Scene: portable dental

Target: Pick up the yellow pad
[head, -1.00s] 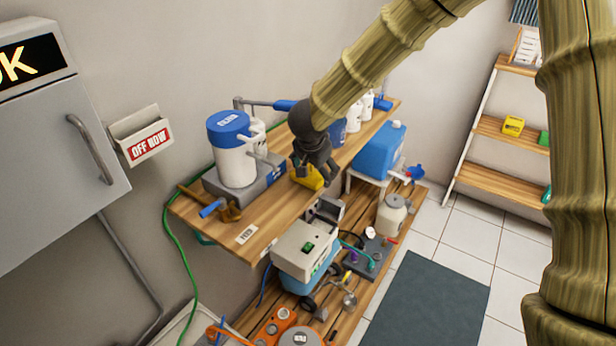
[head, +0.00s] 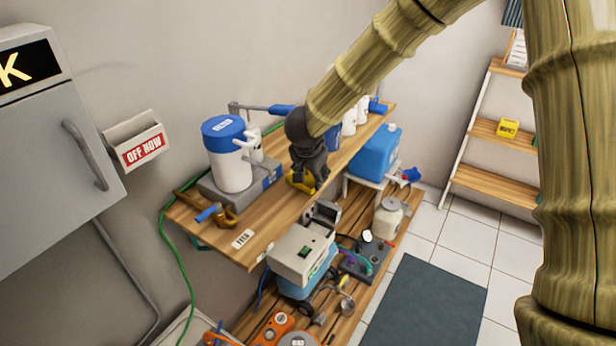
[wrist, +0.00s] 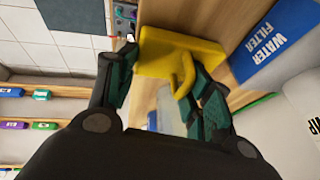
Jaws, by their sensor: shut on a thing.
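The yellow pad (head: 301,181) is at the upper wooden shelf, to the right of the white canister with the blue lid. In the wrist view the yellow pad (wrist: 178,56) shows a flat base and a raised loop-like handle between the fingers. My gripper (head: 308,176) points down at it from above, and its dark fingers also show in the wrist view (wrist: 165,92). The gripper is shut on the pad's raised part. The fingers hide part of the pad in the head view. I cannot tell whether the pad's base touches the shelf.
The white canister (head: 230,155) on its grey base stands close left. A blue container (head: 375,150) is to the right, below the shelf's level. White bottles stand behind my arm. A grey-white device (head: 301,250) sits lower, in front of the shelf (head: 270,225).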

